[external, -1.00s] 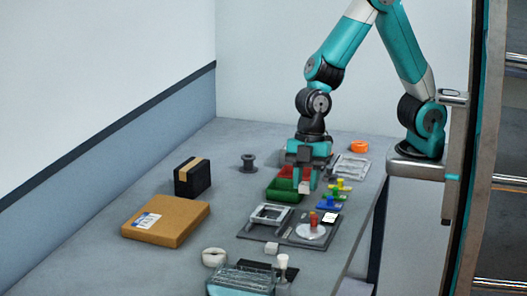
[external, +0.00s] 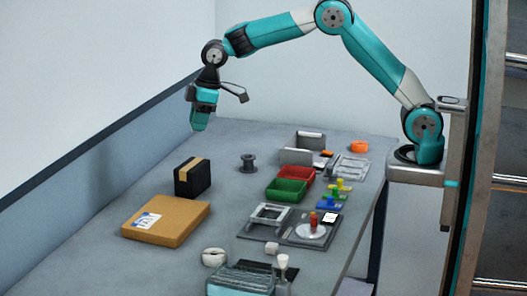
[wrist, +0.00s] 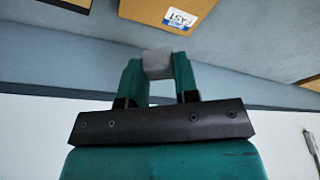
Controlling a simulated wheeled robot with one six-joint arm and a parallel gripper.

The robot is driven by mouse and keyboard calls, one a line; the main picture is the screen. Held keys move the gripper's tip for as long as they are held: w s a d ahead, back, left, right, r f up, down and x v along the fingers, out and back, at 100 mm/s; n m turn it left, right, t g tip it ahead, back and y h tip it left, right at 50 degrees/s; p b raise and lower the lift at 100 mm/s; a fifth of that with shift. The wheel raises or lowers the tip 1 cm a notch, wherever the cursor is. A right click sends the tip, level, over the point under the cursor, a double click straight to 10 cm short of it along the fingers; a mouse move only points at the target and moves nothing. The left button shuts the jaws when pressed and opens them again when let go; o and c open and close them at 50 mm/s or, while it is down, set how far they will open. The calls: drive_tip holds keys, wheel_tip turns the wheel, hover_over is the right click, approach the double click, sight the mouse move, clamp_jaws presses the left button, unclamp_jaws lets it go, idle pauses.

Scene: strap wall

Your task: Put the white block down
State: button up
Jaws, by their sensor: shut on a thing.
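In the wrist view, a pale grey-white block (wrist: 157,63) is held between the two teal fingers of my gripper (wrist: 158,76). In the external view, my gripper (external: 200,123) points down and is raised high toward the left wall, beyond the black box. The held block cannot be made out there. The gripper is clear of the grey table (external: 130,228), with nothing touching the block from below.
A brown carton (external: 166,222) and black box (external: 192,177) stand on the table's left. A dark spool (external: 248,163), green bin (external: 287,190), red bin (external: 297,175) and grey fixture plate (external: 285,234) lie rightward. Another small white block (external: 271,248) sits near the front.

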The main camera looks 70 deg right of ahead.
drive_tip(key=w+d+r+m+h, duration=0.25)
drive_tip(key=w+d+m, duration=0.55)
drive_tip(key=d, duration=0.7)
drive_tip(key=n+p, duration=0.1)
drive_tip(key=p, duration=0.1)
hover_over(190, 164)
drive_tip(key=s, duration=0.1)
drive_tip(key=shift+t+y, duration=0.3)
drive_tip(key=shift+y, duration=0.15)
wheel_tip(190, 164, down, 14)
drive_tip(key=shift+a+f, duration=0.1)
drive_tip(key=shift+f, duration=2.55)
drive_tip(key=o, duration=0.9)
